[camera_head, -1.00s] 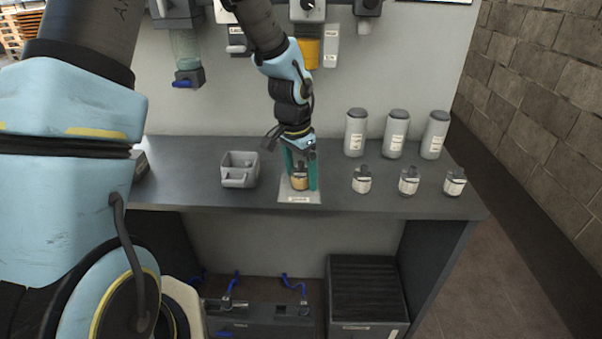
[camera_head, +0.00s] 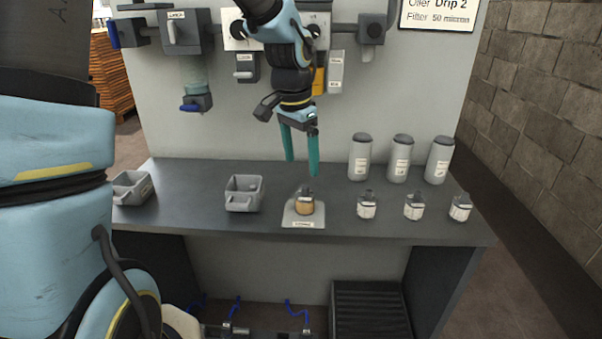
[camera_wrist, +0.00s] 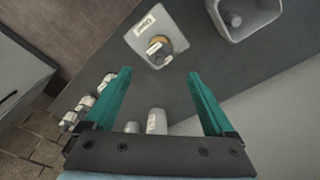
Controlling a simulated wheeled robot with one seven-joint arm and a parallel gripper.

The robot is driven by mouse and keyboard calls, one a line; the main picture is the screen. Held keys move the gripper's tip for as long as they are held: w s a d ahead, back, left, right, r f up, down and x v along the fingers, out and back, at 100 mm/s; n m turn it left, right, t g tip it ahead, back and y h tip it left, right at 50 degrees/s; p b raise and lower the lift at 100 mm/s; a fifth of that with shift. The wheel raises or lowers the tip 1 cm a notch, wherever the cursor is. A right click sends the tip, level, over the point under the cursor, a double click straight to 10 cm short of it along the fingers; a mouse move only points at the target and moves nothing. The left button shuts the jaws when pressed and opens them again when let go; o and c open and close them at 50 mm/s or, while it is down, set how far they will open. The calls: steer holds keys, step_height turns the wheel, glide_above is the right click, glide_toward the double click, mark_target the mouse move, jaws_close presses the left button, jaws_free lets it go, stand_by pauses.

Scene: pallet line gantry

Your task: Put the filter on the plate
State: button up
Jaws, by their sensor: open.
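The filter (camera_head: 304,204) is a small tan-orange cylinder with a dark top. It stands on the light grey plate (camera_head: 290,222) near the front edge of the bench. The wrist view also shows the filter (camera_wrist: 158,47) on the labelled plate (camera_wrist: 140,37). My gripper (camera_head: 302,168), with two teal fingers, is open and empty above and behind the filter, apart from it. In the wrist view my gripper (camera_wrist: 160,74) has its fingers wide apart with nothing between them.
Several grey-white canisters (camera_head: 398,160) and small white-labelled pots (camera_head: 413,207) stand to the right on the bench. Two grey bins (camera_head: 243,203) are to the left. Valves and gauges (camera_head: 240,30) hang on the wall behind. A sign (camera_head: 437,16) is at upper right.

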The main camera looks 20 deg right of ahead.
steer(key=a+n, duration=0.2)
steer(key=a, duration=0.3)
steer(key=w+a+n, duration=0.1)
steer(key=a+n, duration=0.1)
steer(key=a, duration=0.3)
steer(key=a+n, duration=0.1)
steer(key=a, duration=0.4)
steer(key=shift+w+f+n+t+y, duration=0.2)
steer(key=shift+f+n+t+y, duration=0.1)
steer(key=shift+f+n+y, duration=0.1)
steer(key=s+a+n, duration=0.2)
steer(key=a+n, duration=0.1)
steer(key=a, duration=0.4)
steer(key=s+a+f+n, duration=0.1)
steer(key=s+a+n, duration=0.2)
steer(key=a, duration=0.4)
steer(key=shift+f+n+t, duration=0.3)
steer(key=shift+n, duration=0.3)
steer(key=shift+a, duration=0.1)
steer(key=shift+o, duration=0.7)
